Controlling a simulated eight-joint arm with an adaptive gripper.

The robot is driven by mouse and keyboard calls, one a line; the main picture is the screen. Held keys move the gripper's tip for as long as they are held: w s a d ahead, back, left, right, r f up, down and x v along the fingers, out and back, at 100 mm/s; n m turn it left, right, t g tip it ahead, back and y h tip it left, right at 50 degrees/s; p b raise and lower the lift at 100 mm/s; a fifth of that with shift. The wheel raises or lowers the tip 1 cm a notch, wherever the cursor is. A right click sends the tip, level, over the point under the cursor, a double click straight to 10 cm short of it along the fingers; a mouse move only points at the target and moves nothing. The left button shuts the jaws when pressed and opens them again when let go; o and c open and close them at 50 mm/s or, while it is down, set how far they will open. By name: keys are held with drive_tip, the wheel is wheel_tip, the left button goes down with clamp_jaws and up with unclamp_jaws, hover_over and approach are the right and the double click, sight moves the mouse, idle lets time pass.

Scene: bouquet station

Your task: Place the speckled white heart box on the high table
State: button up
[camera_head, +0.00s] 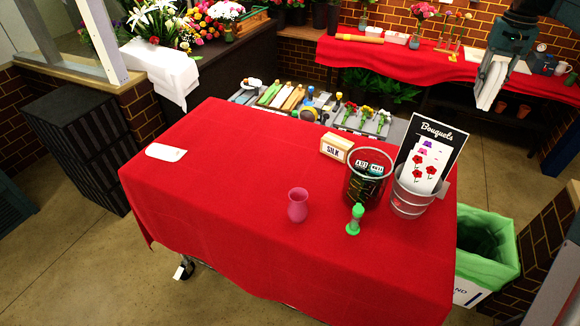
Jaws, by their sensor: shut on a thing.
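My gripper (493,66) is at the upper right, raised in front of the back table. It is shut on a pale, thin-looking white thing that fits the speckled white heart box (488,88). I see it nearly edge-on, so its heart shape and speckles cannot be made out. A large table with a red cloth (240,235) fills the foreground. Another red-covered table (350,55) stands along the back brick wall. I cannot tell from this view which of them is the high table.
On the front table are a white flat thing (165,152), pink vase (298,205), green bottle (355,219), SILK box (336,147), wire basket (366,180) and metal bucket (410,197) with a Bouquets sign. A green-lined bin (487,250) stands at right.

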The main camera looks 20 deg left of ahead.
drive_tip(key=s+a+r+p, duration=0.1)
drive_tip(key=s+a+p, duration=0.25)
drive_tip(key=a, duration=1.15)
drive_tip(key=s+a+p, duration=0.4)
drive_tip(key=s+a, duration=0.9)
drive_tip(key=a, duration=0.4)
drive_tip(key=s+a+p, duration=0.4)
drive_tip(key=s+a, duration=1)
drive_tip(key=a, duration=0.2)
wheel_tip(320, 180, down, 21)
drive_tip(key=shift+a+r, duration=0.2)
drive_tip(key=shift+a, duration=0.05)
drive_tip(key=shift+f, duration=0.1)
drive_tip(key=shift+f+p, duration=0.45)
drive_tip(key=shift+f, duration=2.6)
drive_tip(key=shift+f, duration=0.1)
drive_tip(key=shift+f, duration=1.75)
